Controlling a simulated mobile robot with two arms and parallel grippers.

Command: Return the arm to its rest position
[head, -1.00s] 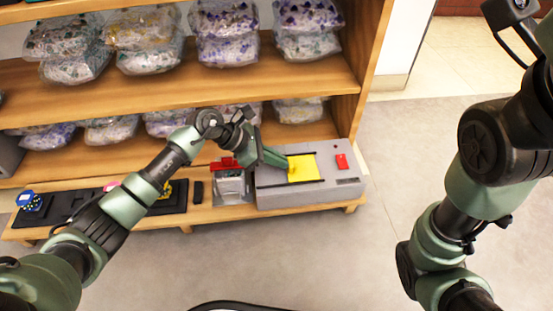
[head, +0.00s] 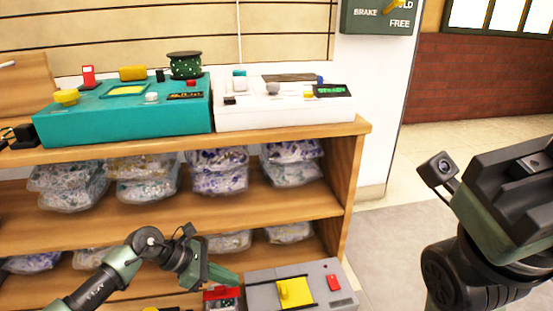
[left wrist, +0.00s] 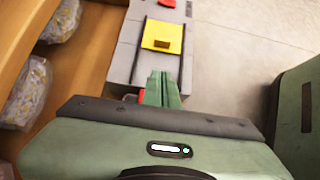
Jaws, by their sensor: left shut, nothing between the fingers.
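My left gripper (head: 222,275) is low in the head view, in front of the bottom shelf. Its green fingers are shut with nothing between them. They point toward a grey box (head: 262,299) with a yellow slide (head: 295,291) and a red button (head: 334,282). In the left wrist view, the closed left fingers (left wrist: 162,88) lie over the near end of the grey box (left wrist: 126,62), short of the yellow slide (left wrist: 161,36). I cannot tell whether they touch the box. Part of my right arm shows at the right edge of the head view; its fingers do not show.
A wooden shelf unit (head: 358,143) holds bagged goods (head: 220,181). A teal box (head: 120,128) and a white box (head: 290,120) stand on top. A small red-topped device (head: 221,293) sits left of the grey box. The floor (head: 385,245) right of the shelf is clear.

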